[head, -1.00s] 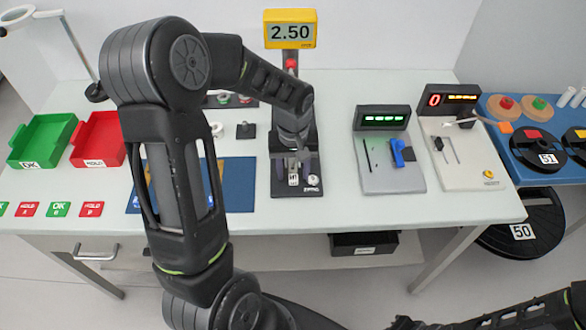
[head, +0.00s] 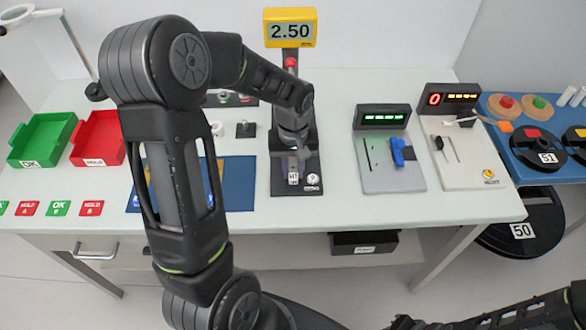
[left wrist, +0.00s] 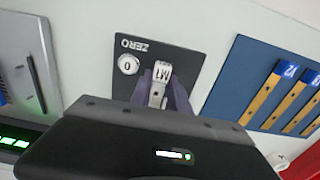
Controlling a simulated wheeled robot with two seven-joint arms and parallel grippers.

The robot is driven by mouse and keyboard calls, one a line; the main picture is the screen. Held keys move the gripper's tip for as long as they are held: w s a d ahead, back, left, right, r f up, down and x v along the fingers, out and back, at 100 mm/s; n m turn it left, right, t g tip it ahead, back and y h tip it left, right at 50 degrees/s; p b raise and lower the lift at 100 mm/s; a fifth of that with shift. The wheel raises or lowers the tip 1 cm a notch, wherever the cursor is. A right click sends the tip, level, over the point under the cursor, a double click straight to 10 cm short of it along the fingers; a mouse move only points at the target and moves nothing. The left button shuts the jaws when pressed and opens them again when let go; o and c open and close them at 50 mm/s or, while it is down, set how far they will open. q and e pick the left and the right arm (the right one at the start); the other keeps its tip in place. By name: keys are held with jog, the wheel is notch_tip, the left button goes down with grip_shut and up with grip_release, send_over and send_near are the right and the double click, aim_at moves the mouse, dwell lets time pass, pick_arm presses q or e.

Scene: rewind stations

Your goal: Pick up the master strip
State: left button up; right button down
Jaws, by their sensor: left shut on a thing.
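The master strip, a pale piece marked M1 (left wrist: 160,84), sits between the fingers of my left gripper (left wrist: 163,92) in the left wrist view. The gripper is shut on it. In the head view, its pale marked end (head: 293,178) shows just in front of my left gripper (head: 299,160), over the dark base of the gauge (head: 283,191). The rest of the strip is hidden by the fingers and the gripper body. I cannot tell whether it touches the base. My right gripper is not in view; only dark arm parts show at the lower right.
The gauge's yellow display (head: 290,29) reads 2.50; its ZERO button (left wrist: 128,64) is beside the strip. A blue mat (left wrist: 237,78) holds several yellowish strips. Green (head: 43,139) and red (head: 97,137) trays stand left, two lit stations (head: 392,178) (head: 466,178) right.

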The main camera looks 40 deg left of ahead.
pick_arm(q)
grip_shut()
jog(key=shift+w+r, duration=0.1)
jog(key=shift+r, duration=0.45)
notch_tip(320, 180, up, 9)
jog(key=b, duration=0.1)
jog(key=shift+f, duration=0.1)
dwell(0.4)
